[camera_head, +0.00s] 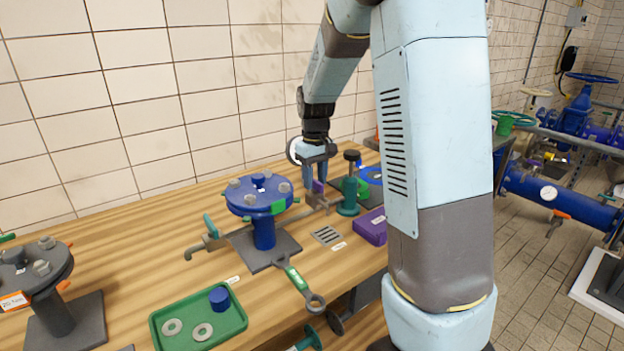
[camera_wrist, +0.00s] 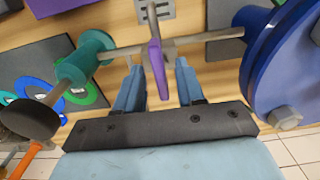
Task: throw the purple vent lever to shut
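The purple vent lever (camera_wrist: 158,72) sits on a thin grey pipe (camera_wrist: 215,36) that runs between a teal valve body (camera_wrist: 85,58) and a blue flange (camera_wrist: 285,65). In the wrist view my gripper (camera_wrist: 157,68) is open, with one blue finger on each side of the lever and a visible gap to both. In the head view my gripper (camera_head: 316,186) points down behind the blue flange (camera_head: 259,194), and a small part of the purple lever (camera_head: 318,187) shows between the fingers. The lever's exact angle is hard to tell.
A green valve (camera_head: 349,195) with a black knob stands close right of my gripper. A purple box (camera_head: 371,226), a grey slotted plate (camera_head: 326,236), a wrench (camera_head: 298,281) and a green tray (camera_head: 239,319) lie on the wooden bench. Free bench shows at left.

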